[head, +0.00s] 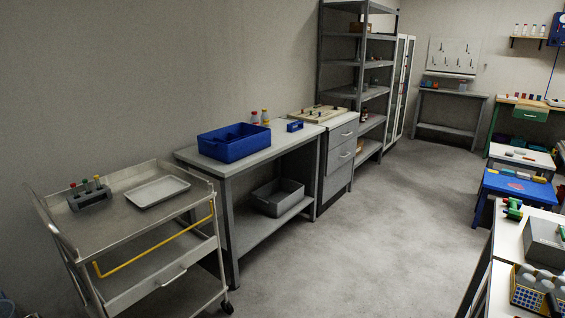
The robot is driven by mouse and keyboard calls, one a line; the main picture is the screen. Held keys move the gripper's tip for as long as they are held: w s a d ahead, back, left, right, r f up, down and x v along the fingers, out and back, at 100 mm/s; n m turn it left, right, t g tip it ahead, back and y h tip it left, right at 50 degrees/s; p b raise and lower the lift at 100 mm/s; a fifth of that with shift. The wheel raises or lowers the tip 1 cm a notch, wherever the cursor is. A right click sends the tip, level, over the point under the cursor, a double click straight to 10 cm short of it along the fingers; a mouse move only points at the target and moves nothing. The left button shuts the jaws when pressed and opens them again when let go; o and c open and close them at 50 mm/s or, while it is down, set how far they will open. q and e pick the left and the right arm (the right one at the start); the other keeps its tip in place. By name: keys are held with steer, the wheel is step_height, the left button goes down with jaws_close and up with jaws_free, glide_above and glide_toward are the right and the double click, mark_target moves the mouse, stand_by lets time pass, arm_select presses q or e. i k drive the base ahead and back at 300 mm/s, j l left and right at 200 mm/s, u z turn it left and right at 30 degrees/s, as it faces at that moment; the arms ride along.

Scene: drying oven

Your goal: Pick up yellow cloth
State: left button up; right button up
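I cannot make out a yellow cloth in the head view. The clearest yellow thing is a thin bent yellow bar (150,251) along the front side of the metal cart (132,222) at left; it looks like a rail, not cloth. Neither of my grippers can be made out.
A grey workbench (262,155) carries a blue bin (234,143); a grey bin (278,197) sits on its lower shelf. A tray (157,191) lies on the cart. Tables with a blue-and-yellow rack (528,298) stand at right. The middle floor (350,235) is clear.

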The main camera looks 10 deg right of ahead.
mark_target(542, 180)
steer(key=i+z, duration=0.1)
steer(key=i, duration=0.5)
steer(key=i+j+z, duration=0.15)
steer(key=i, duration=0.4)
steer(key=i+l+z, duration=0.2)
steer(key=i+z, duration=0.7)
steer(key=i, duration=0.2)
steer(key=i+j+z, duration=0.2)
steer(key=i+z, duration=0.4)
steer(key=i, duration=0.45)
steer(key=i+z, duration=0.15)
steer(key=i, duration=0.45)
steer(key=i+j+z, duration=0.15)
steer(key=i, duration=0.45)
steer(key=i+j+z, duration=0.2)
steer(key=i, duration=0.35)
steer(key=i+z, duration=0.45)
steer(key=i, duration=1.15)
steer(key=i+j, duration=0.1)
steer(key=j, duration=0.1)
